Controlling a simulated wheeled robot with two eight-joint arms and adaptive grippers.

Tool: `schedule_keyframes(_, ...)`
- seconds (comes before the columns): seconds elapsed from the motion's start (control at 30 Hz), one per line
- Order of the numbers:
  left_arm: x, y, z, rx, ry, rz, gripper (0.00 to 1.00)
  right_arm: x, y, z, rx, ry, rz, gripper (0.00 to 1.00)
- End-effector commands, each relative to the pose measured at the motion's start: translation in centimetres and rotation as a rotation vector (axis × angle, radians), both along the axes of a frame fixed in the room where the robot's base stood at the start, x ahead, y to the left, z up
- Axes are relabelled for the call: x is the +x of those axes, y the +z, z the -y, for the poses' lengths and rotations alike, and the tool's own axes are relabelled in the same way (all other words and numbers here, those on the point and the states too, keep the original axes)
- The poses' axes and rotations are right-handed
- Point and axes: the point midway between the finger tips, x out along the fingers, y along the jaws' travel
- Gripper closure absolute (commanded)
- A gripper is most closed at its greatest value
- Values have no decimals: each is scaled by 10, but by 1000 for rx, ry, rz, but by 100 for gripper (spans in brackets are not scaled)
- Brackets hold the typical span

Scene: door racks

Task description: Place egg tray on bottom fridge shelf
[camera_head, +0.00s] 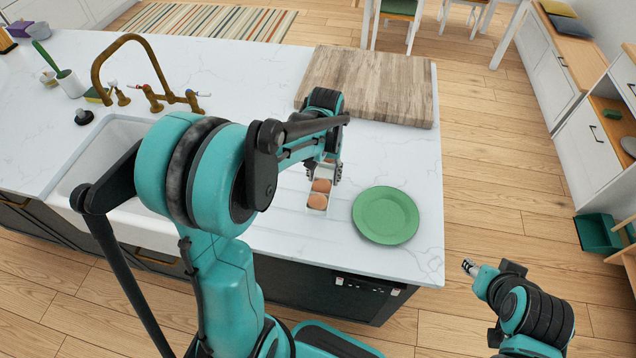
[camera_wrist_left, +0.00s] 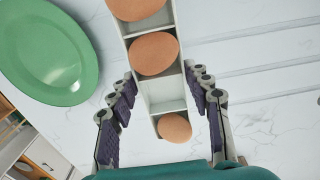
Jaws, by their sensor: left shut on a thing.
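The egg tray (camera_head: 317,212) is a narrow white tray with brown eggs, on or just above the white counter. In the left wrist view the tray (camera_wrist_left: 168,104) shows several eggs and an empty compartment between two of them. My left gripper (camera_head: 324,174) is shut on the egg tray, with one finger along each long side; the fingers also show in the wrist view (camera_wrist_left: 162,82). My arm hides part of the tray in the head view. My right gripper (camera_head: 470,267) is over the floor, right of the counter, away from the tray; its jaws are too small to read. No fridge shows.
A green plate (camera_head: 386,215) lies right of the tray, also in the wrist view (camera_wrist_left: 45,52). A wooden board (camera_head: 375,85) lies behind. A sink with a brass faucet (camera_head: 130,45) is at left.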

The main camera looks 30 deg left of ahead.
Motion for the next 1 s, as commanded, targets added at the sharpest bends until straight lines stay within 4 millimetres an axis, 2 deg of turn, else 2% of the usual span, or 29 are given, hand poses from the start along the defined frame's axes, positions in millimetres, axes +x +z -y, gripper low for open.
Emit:
schedule_keyframes(0.1, 3, -11, -17, 0, 2, 0, 81, 0, -5, 0, 0, 0, 0, 60)
schedule_keyframes(0.2, 3, -14, -22, 0, 0, 0, 81, 0, -5, 0, 0, 0, 0, 60)
schedule_keyframes(0.33, 4, -25, -22, 0, -1, 0, 81, 0, -9, 0, 0, 0, 0, 60)
schedule_keyframes(0.53, 4, -53, -22, 0, -1, 0, 81, 0, -19, 0, 0, 0, 0, 60)
schedule_keyframes(0.9, 3, -57, -22, 0, -1, 0, 81, 0, -21, 0, 0, 0, 0, 60)
schedule_keyframes(0.93, 3, -58, -22, 0, -1, 0, 48, 0, -21, 0, 0, 0, 0, 60)
schedule_keyframes(1.0, 3, -57, -22, 0, -1, 0, 30, 0, -20, 0, 0, 0, 0, 60)
